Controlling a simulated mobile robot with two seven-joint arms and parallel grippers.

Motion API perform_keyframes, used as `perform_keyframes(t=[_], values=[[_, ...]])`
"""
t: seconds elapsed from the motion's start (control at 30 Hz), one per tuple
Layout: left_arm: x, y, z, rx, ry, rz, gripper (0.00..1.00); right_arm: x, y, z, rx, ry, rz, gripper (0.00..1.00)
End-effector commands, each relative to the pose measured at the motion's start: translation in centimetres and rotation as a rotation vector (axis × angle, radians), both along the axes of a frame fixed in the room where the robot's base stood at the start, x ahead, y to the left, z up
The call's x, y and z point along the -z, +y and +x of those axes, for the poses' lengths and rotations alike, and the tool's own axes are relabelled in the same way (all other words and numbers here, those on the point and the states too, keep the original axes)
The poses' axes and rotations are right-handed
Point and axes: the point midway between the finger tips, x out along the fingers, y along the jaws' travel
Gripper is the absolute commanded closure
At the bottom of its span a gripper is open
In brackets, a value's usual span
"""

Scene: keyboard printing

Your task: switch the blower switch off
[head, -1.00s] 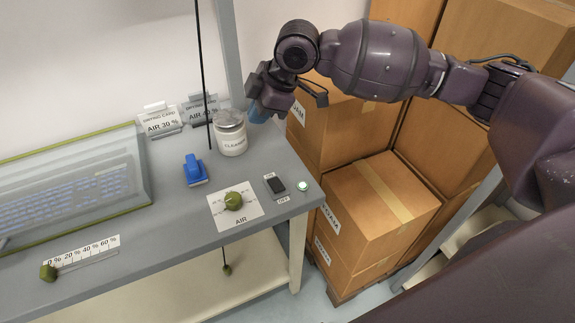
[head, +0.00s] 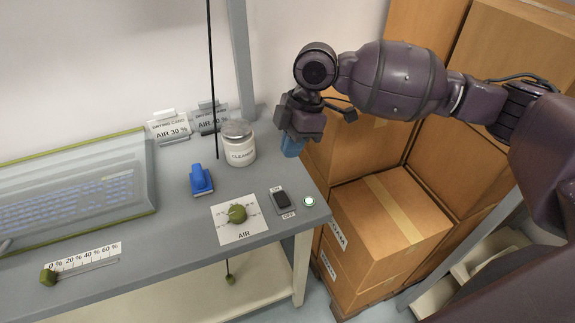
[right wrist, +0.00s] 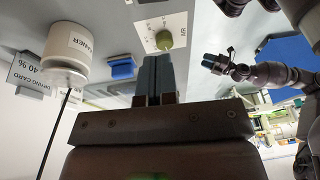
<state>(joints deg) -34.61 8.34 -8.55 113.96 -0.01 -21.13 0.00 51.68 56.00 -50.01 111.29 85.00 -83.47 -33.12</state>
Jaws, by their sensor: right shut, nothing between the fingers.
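The blower switch (head: 282,200) is a black rocker on a grey plate marked ON and OFF, near the right end of the grey bench. A small green-lit lamp (head: 309,202) sits beside it. My right gripper (head: 291,148) is shut and empty, with blue fingertips pointing down. In the head view it appears above the switch, apart from it, near the bench's right edge. In the right wrist view, the shut fingers (right wrist: 157,75) point toward the AIR panel; the switch cannot be made out there. My left gripper (right wrist: 213,65) shows small at the right of that view; its opening is unclear.
The green AIR knob (head: 237,213) is left of the switch. A thin black cord (head: 213,80) hangs over the bench. Cardboard boxes (head: 390,215) are stacked to the right.

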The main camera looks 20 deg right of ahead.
Motion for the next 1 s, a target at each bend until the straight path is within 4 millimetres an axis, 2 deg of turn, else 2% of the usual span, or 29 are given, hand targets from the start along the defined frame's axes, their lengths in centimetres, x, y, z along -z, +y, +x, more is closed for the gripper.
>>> perform_keyframes(t=[0.5, 0.6, 0.8, 1.0], values=[[1.3, -0.2, -0.1, -0.001, 0.009, -0.005, 0.57, 8.6, 2.5, -0.7, 0.0, 0.003, 0.001, 1.0], [1.3, -0.2, 0.0, 0.0, 0.008, -0.004, 0.57, 10.1, 2.6, -0.9, 0.002, 0.004, 0.001, 1.0], [0.9, -0.3, 0.5, 0.003, -0.004, -0.005, 0.57, 12.0, 2.5, -1.2, 0.001, 0.001, 0.001, 1.0], [0.9, -0.4, 0.6, 0.004, -0.007, -0.004, 0.57, 12.6, 2.5, -1.3, 0.001, -0.001, 0.0, 1.0]])
